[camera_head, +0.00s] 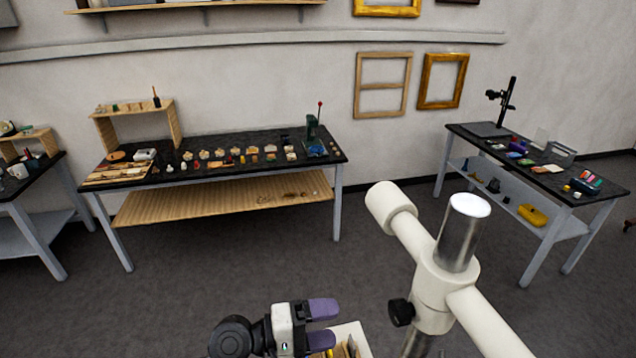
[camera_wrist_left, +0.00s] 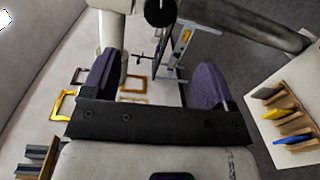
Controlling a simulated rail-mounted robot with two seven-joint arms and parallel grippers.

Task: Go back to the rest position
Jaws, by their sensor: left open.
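My left gripper (camera_head: 325,324) is at the bottom centre of the head view, with its two purple fingers apart and nothing between them. In the left wrist view, the same open gripper (camera_wrist_left: 153,85) spans the middle of the picture, and the gap between its fingers is empty. The rest of my left arm is mostly out of the head view. My right gripper shows in neither view.
A pale stand with a metal pole (camera_head: 458,235), crossbar and black knob rises just right of my left gripper. A tool holder (camera_wrist_left: 262,92) is right in the wrist view. A long table (camera_head: 230,143) and a side table (camera_head: 600,185) stand beyond open floor.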

